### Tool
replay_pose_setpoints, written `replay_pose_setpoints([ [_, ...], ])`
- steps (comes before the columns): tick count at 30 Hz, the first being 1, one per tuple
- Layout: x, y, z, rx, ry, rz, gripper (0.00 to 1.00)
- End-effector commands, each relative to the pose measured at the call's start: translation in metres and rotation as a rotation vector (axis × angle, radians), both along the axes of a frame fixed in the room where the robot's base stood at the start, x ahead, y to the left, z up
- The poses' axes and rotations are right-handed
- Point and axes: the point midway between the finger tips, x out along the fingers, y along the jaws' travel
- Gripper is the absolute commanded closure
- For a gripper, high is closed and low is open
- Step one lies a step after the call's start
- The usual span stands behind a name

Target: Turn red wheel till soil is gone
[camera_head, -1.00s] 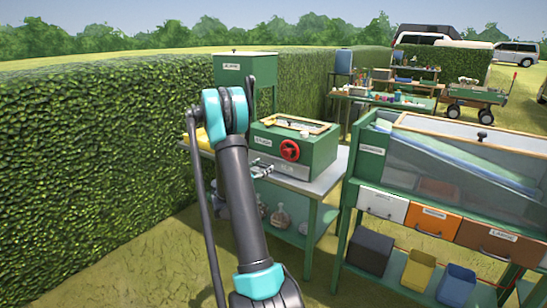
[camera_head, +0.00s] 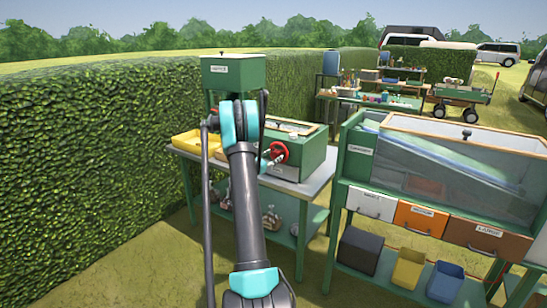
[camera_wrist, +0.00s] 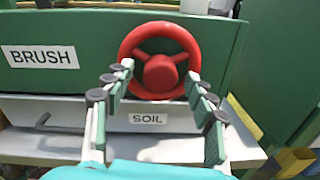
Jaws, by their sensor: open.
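The red wheel (camera_wrist: 160,60) is on the front of the green box labelled BRUSH (camera_wrist: 45,55) in the wrist view. It also shows in the head view (camera_head: 281,152), partly covered by my gripper. Below the wheel is a drawer front labelled SOIL (camera_wrist: 170,117). My gripper (camera_wrist: 165,80) is open, with its fingers in front of the lower left and lower right of the wheel. I cannot tell whether the fingertips touch the rim. The soil itself is not visible.
The box stands on a metal-topped bench (camera_head: 310,187) with yellow trays (camera_head: 198,142) on its left. A green hopper (camera_head: 233,75) rises behind. A sorting cabinet (camera_head: 345,165) with drawers stands to the right, and a hedge (camera_head: 90,150) runs along the left.

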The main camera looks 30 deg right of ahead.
Motion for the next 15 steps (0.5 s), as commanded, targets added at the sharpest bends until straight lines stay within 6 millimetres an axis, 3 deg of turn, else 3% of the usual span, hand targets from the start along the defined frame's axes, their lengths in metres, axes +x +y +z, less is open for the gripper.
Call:
replay_pose_setpoints([
  [11, 0.0026, -0.0068, 0.0001, 0.000, 0.000, 0.000, 0.44],
  [15, 0.0025, -0.0067, 0.0001, 0.000, 0.000, 0.000, 0.58],
])
